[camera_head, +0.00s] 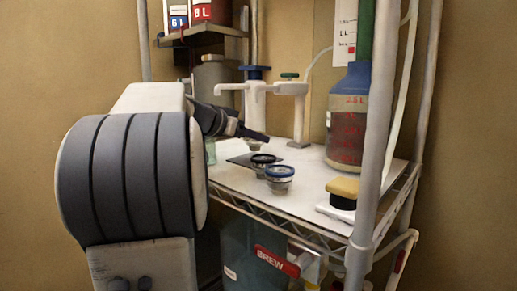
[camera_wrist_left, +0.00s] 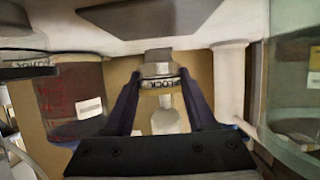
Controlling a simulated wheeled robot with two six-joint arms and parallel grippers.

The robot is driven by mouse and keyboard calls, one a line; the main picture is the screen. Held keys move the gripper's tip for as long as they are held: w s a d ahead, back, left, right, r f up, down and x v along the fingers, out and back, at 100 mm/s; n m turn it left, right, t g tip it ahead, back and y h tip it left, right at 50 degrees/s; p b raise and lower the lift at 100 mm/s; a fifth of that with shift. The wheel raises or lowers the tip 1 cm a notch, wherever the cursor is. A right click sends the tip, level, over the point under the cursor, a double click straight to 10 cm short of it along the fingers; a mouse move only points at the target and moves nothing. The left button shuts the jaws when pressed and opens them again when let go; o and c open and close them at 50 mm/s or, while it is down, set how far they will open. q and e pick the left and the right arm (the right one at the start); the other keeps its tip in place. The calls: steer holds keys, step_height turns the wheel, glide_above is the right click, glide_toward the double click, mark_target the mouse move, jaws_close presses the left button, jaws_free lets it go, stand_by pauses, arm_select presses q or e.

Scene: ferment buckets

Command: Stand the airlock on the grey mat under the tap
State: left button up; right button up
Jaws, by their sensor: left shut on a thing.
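My left gripper (camera_head: 256,136) reaches in from the left over the shelf. It is shut on a small pale, banded piece, probably the airlock (camera_head: 252,146). In the left wrist view the piece (camera_wrist_left: 158,70) sits between the two dark fingertips (camera_wrist_left: 158,84), with a lettered band across it. In the head view it hangs just below the fingertips, above or near the far part of the grey mat (camera_head: 238,160); the exact gap cannot be told. The white tap (camera_head: 255,98) stands behind, with a blue top. My right gripper is out of view.
A large blue-shouldered bottle (camera_head: 347,130) and a yellow sponge-like block (camera_head: 343,188) are to the right. A shelf post (camera_head: 372,150) rises at front right.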

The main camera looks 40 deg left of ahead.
arm_select(q)
step_height(320, 180, down, 2)
steer(key=shift+f, duration=0.15)
steer(key=shift+f+b, duration=0.1)
steer(key=shift+b, duration=0.35)
steer(key=o, duration=1)
steer(key=shift+o, duration=0.2)
